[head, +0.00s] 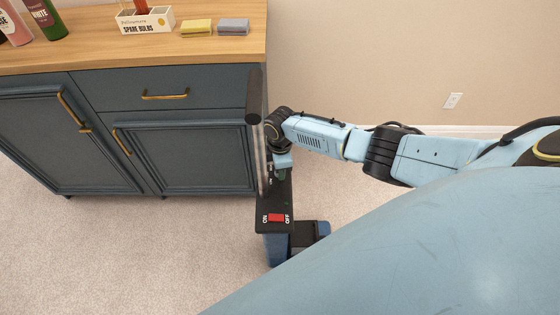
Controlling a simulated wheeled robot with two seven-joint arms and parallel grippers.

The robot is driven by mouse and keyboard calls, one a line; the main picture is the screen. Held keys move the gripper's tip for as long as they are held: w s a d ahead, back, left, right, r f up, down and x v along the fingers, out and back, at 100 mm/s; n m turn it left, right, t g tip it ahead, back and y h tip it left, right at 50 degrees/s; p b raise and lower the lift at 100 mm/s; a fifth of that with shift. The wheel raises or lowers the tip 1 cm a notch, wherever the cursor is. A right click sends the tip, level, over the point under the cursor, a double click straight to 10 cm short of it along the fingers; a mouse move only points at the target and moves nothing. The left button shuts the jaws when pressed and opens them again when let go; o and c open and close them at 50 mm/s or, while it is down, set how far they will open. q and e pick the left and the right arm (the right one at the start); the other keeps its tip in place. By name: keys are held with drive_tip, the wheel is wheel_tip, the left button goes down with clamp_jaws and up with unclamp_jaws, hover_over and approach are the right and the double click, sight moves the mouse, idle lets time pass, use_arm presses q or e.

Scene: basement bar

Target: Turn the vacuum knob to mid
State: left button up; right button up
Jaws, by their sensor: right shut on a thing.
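The vacuum stands upright on the carpet beside the cabinet, with a dark top panel (273,196), a red ON/OFF switch (276,217) and a tall handle (254,97). My right gripper (282,170) points down at the far part of this panel, behind the switch. It is shut on a small dark thing at the panel, which appears to be the vacuum knob. The gripper mostly covers the knob, so its setting cannot be read. My left gripper is not in view.
A dark blue cabinet (185,158) with a wooden top (90,52) stands close on the left. On it are bottles (47,18), a spare bulbs box (146,22) and two sponges (233,27). A wall outlet (453,100) is at right. Carpet (110,245) in front is clear.

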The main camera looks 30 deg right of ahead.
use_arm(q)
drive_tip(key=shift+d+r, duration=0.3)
use_arm(e)
drive_tip(key=shift+m, duration=0.4)
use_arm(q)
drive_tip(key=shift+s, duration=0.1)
use_arm(e)
drive_tip(key=o, duration=1)
drive_tip(key=shift+r, duration=0.1)
drive_tip(key=shift+r+p, duration=0.25)
drive_tip(key=shift+p, duration=0.1)
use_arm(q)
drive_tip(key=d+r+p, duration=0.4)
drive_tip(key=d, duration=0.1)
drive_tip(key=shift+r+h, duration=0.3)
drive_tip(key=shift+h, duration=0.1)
use_arm(e)
wheel_tip(320, 180, up, 13)
drive_tip(key=shift+f, duration=0.1)
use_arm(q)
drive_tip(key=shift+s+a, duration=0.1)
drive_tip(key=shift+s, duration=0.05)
